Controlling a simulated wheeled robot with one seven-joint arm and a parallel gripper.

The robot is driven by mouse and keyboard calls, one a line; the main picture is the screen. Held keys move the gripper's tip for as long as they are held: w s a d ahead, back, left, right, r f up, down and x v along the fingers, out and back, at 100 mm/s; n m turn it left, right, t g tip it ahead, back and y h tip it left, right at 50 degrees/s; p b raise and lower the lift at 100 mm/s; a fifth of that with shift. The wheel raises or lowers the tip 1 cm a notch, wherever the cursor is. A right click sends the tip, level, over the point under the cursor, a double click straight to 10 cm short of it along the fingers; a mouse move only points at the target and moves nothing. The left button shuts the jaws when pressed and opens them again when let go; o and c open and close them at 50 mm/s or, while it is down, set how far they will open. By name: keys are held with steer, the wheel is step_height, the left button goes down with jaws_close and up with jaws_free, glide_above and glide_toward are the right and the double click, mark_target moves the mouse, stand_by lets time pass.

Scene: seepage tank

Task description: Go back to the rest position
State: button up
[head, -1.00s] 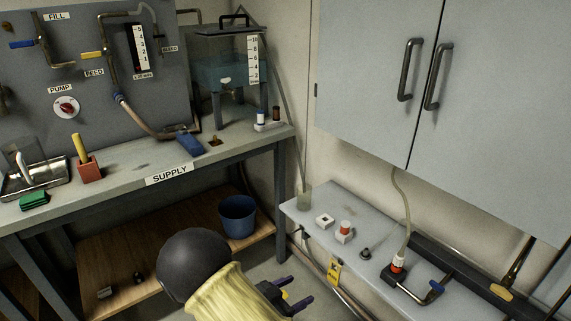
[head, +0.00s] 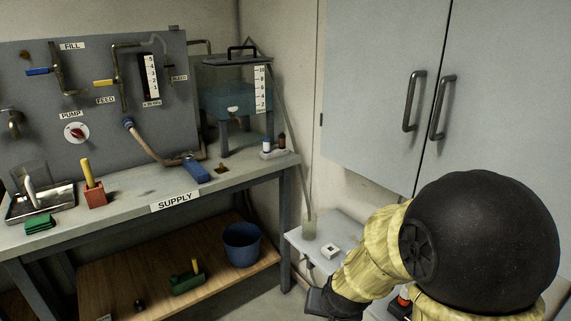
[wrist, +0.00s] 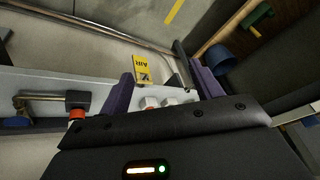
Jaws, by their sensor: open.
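My arm, with its yellow sleeve and large black joint, fills the lower right of the head view, and my gripper is mostly hidden behind it there. In the wrist view my gripper (wrist: 163,84) is open, its two purple fingers wide apart with nothing held between them. Small white items on the white side shelf (wrist: 50,82) show beyond the fingers. A yellow AIR tag (wrist: 142,70) hangs past that shelf's edge.
A grey cabinet (head: 375,100) hangs over the side shelf (head: 325,262). The SUPPLY bench (head: 130,205) stands at left. A blue bucket (head: 242,246) and a green yellow-handled item (head: 187,283) are on the wooden lower shelf (head: 110,290).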

steer(key=s+d+r+n+g+p, duration=0.1)
steer(key=s+d+r+n+g, duration=0.15)
steer(key=s+d, duration=0.5)
steer(key=w+a+p+v, duration=0.1)
steer(key=w+p+v, duration=0.1)
steer(key=p+v, duration=1.1)
steer(key=w+a+r+p+v, duration=0.1)
steer(key=w+a+p+v, duration=0.1)
steer(key=p+v, duration=1.2)
steer(key=shift+w+a+r+h, duration=0.2)
steer(key=shift+w+r+h, duration=0.1)
steer(key=shift+w+h, duration=0.15)
steer(key=shift+f, duration=0.1)
stand_by(0.5)
